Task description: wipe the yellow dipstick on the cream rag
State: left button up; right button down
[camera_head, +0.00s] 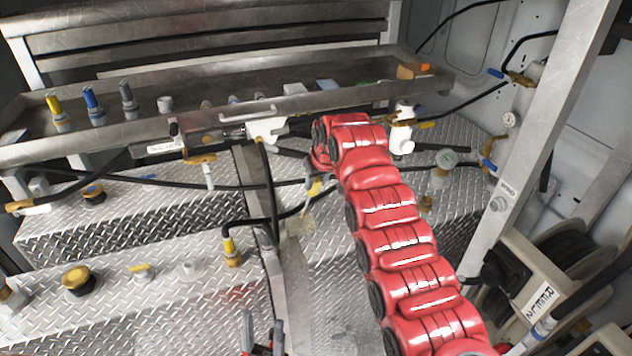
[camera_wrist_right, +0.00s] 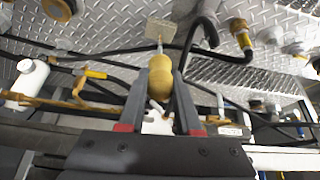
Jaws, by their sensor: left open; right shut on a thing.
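My right gripper (camera_wrist_right: 161,72) is shut on the yellow dipstick (camera_wrist_right: 160,82), a rounded yellow handle with a short thin metal end pointing away from the fingers. In the right wrist view that end overlaps the lower edge of the cream rag (camera_wrist_right: 163,32); whether it touches cannot be told. In the head view the yellow dipstick (camera_head: 314,189) hangs beside the end of my red right arm, a little above the small cream rag (camera_head: 298,226) on the tread plate. My left gripper (camera_head: 263,338) shows at the bottom edge, open and empty, fingers pointing up.
A metal tray (camera_head: 215,122) at the back holds yellow, blue and grey capped pieces. Black hoses cross the plate; one with a yellow fitting (camera_head: 231,250) stands left of the rag. A grey post (camera_head: 535,135) and a hose reel (camera_head: 545,265) are at right.

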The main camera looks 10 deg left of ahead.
jog(key=shift+f, duration=0.4)
jog(key=shift+f+b, duration=0.15)
jog(key=shift+b, duration=0.55)
dwell(1.0)
jog(key=shift+s+d+f+b, duration=0.1)
jog(key=shift+s+d+b, duration=0.15)
jog(key=shift+b, duration=0.45)
jog(key=shift+s+d+b, duration=0.1)
jog(key=shift+s+b, duration=0.2)
jog(key=shift+b, duration=0.4)
jog(key=shift+r, duration=0.2)
jog(key=shift+w+p, duration=0.1)
jog(key=shift+p, duration=0.2)
jog(key=shift+w+a+p, duration=0.35)
jog(key=shift+w+p, duration=0.05)
jog(key=shift+p, duration=0.25)
jog(key=shift+r, duration=0.1)
